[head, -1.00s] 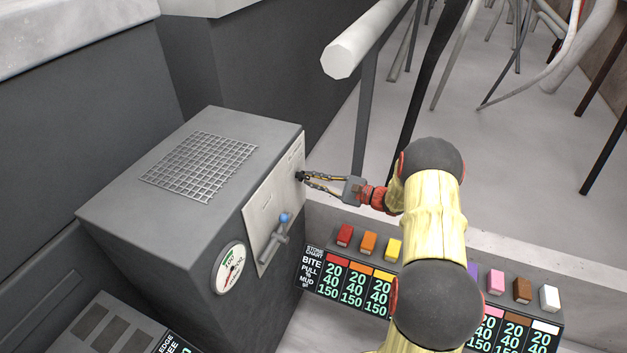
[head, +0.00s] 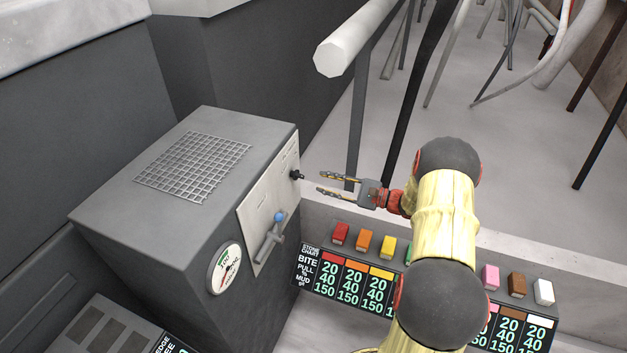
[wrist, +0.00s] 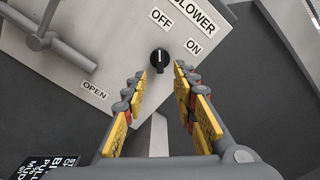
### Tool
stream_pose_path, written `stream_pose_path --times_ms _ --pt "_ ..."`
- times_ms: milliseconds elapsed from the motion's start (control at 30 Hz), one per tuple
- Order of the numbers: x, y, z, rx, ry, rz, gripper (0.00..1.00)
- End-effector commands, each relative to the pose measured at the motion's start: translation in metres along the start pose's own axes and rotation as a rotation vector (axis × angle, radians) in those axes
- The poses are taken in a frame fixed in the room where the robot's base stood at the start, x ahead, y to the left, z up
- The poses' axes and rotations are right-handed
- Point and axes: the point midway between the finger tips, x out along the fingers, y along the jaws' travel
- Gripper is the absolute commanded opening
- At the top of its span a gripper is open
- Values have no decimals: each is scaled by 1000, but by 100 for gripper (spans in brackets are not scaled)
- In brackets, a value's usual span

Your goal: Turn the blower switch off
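The blower switch is a small black knob (head: 297,175) on the pale front panel (head: 262,222) of a dark grey box. In the wrist view the knob (wrist: 159,60) sits below the OFF label (wrist: 162,13) and left of the ON label (wrist: 193,46). Its ridge runs roughly up and down in that view, its upper end toward OFF. My gripper (head: 322,182) is open and empty, a short gap to the right of the knob. In the wrist view the fingers (wrist: 159,74) are spread with the knob ahead, between and beyond the tips.
A round gauge (head: 226,267) is on the box's front. A chart (head: 345,285) with coloured blocks lies below my arm. A white-ended rail (head: 328,60) stands behind.

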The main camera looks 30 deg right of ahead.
Motion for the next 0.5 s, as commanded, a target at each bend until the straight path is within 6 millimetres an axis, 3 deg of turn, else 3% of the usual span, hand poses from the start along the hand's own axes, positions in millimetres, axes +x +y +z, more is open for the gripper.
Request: stream_pose_path --times_ms 200,500 --pt "-38 0 -1 1 1 -1 28" --pt "-54 0 0 1 -1 1 28"
